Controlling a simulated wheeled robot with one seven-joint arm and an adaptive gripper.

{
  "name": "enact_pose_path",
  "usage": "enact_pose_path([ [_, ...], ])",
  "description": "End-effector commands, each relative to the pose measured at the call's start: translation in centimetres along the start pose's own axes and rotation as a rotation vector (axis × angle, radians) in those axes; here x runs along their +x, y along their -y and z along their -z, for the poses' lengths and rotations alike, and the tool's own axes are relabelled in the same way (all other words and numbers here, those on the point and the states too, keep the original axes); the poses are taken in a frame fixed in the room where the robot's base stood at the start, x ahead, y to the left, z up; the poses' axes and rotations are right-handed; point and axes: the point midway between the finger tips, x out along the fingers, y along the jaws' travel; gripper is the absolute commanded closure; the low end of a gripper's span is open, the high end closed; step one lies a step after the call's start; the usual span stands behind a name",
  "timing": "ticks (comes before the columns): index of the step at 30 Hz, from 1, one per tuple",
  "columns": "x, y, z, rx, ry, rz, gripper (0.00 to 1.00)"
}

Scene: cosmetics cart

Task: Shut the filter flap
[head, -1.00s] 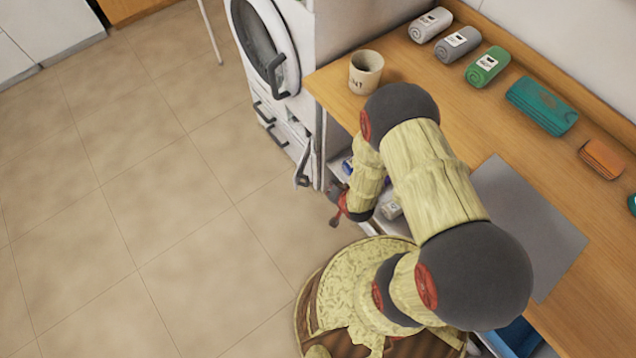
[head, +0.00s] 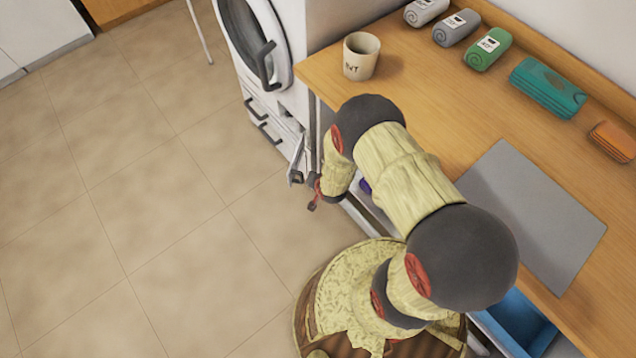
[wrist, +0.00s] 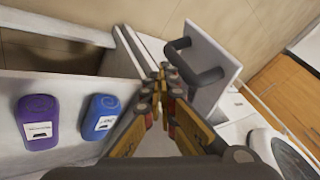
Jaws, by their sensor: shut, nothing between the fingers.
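The filter flap (head: 297,160) is a small white panel low on the front of the white washing machine (head: 275,75). It stands open, sticking out from the machine's front. In the wrist view the flap (wrist: 222,65) is a pale plate with a dark bar handle (wrist: 192,62), just right of my fingertips. My gripper (head: 314,193) is beside the flap's outer end, below it in the head view. My gripper (wrist: 165,80) is shut and empty in the wrist view. I cannot tell whether the fingers touch the flap.
The wooden counter (head: 420,110) above carries a mug (head: 361,56), rolled towels (head: 488,48) and a grey mat (head: 535,215). The tiled floor (head: 120,200) at left is clear.

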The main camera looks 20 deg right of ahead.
Motion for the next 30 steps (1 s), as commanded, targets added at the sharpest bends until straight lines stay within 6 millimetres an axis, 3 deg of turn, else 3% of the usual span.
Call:
enact_pose_path([
  [14,0.1,0.4,-0.1,-0.001,0.001,0.000,1.00],
  [30,0.7,2.7,-1.2,-0.017,0.009,0.009,1.00],
])
